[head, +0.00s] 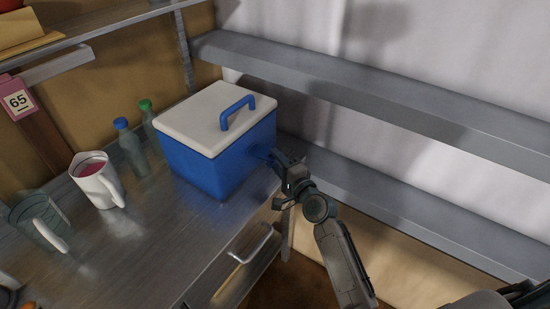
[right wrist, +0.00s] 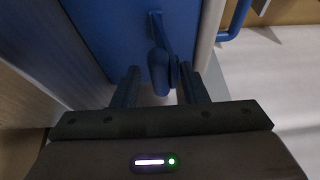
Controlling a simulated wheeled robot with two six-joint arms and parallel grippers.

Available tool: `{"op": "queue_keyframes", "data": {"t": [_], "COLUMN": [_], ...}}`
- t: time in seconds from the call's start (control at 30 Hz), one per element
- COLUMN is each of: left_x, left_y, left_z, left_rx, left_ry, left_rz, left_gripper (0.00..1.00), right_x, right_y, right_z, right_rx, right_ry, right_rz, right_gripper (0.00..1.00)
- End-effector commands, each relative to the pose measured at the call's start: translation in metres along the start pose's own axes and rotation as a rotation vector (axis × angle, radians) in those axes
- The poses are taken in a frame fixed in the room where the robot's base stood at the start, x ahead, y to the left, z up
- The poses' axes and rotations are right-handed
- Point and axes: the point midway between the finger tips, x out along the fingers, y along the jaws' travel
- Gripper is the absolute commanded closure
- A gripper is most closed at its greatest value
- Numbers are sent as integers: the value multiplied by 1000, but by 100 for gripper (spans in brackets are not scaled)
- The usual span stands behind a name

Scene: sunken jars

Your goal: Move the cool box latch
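The cool box (head: 205,170) is blue with a white lid (head: 205,118) and a blue lid handle (head: 238,112). It stands closed on the metal counter. My right gripper (head: 266,154) is at the box's right side, its fingers pointing at the wall there. In the right wrist view, the blue latch (right wrist: 158,62) hangs on the box wall (right wrist: 105,35) just beyond and between the two fingers of my gripper (right wrist: 161,84). The fingers are apart; I cannot tell whether either touches the latch. In the head view the latch is hidden by the gripper. My left gripper is out of view.
A white jug (head: 97,182) with red contents, a clear pitcher (head: 38,222) and two bottles with blue (head: 121,124) and green (head: 146,105) caps stand left of the box. A drawer handle (head: 243,250) juts from the counter front. Grey rails (head: 370,95) run along the right wall.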

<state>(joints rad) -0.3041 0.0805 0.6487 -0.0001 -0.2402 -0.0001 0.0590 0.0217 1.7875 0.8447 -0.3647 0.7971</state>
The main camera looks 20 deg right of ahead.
Motion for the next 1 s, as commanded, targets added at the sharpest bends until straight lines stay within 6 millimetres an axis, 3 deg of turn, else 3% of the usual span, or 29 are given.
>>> {"op": "queue_keyframes", "data": {"t": [0.13, 0.43, 0.63, 1.0], "left_x": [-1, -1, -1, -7], "left_y": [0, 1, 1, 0], "left_z": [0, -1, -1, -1], "left_rx": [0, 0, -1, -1], "left_ry": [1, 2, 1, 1], "left_rz": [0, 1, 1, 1], "left_gripper": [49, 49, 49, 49], "right_x": [12, 14, 14, 18], "right_y": [0, 0, 1, 2], "right_z": [0, 0, 0, -1], "right_rx": [0, -1, 0, -5], "right_ry": [0, 0, -1, -1], "right_rz": [0, 0, 2, 21], "right_gripper": [61, 61, 98, 100]}}
